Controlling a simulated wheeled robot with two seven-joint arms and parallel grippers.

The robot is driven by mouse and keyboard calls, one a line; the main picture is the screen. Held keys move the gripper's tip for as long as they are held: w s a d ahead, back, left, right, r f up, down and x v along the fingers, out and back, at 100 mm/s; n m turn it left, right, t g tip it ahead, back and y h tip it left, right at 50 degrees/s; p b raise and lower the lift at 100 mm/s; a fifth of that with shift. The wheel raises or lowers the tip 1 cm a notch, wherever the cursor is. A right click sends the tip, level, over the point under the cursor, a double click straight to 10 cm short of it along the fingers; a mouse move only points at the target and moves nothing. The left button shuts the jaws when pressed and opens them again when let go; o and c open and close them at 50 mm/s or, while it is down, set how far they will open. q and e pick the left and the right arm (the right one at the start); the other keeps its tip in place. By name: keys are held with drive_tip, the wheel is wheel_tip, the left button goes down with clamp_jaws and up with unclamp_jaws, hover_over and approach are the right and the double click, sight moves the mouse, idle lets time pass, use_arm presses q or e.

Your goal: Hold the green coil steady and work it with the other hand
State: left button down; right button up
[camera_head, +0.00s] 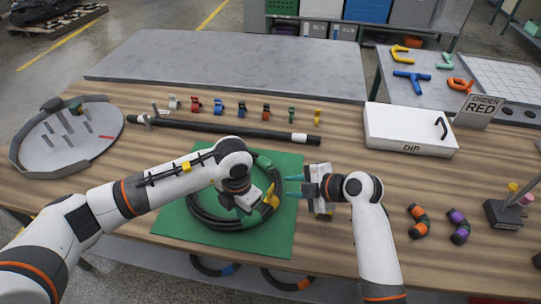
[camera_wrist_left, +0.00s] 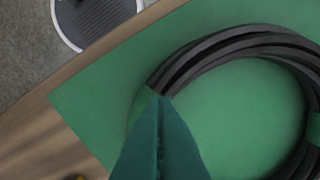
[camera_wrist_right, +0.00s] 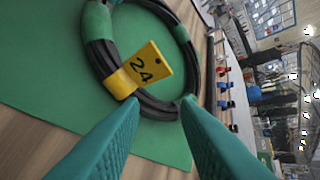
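The green coil (camera_head: 205,222) is a ring of black hose with green bands, lying flat on a green mat (camera_head: 275,240). It carries a yellow tag (camera_wrist_right: 150,68) marked 24, on its right side in the head view. My right gripper (camera_head: 292,187) is open and empty, pointing left towards the tagged side, just short of the coil.
A black rod (camera_head: 230,130) and a row of small coloured clips lie behind the mat. A round grey tray (camera_head: 95,150) stands left. A white DIP box (camera_head: 385,140) and an ORDER RED sign (camera_head: 480,110) stand right. Short banded hose pieces (camera_head: 418,220) lie front right.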

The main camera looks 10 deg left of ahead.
drive_tip(key=w+r+n+t+y, duration=0.1)
drive_tip(key=w+r+n+y, duration=0.1)
drive_tip(key=w+r, duration=0.55)
wheel_tip(320, 180, up, 2)
drive_tip(key=n+g+h, duration=0.5)
drive_tip(key=g+h, duration=0.1)
drive_tip(key=h, duration=0.6)
hover_over(271, 188)
wheel_tip(271, 188, down, 11)
drive_tip(key=shift+f, duration=0.2)
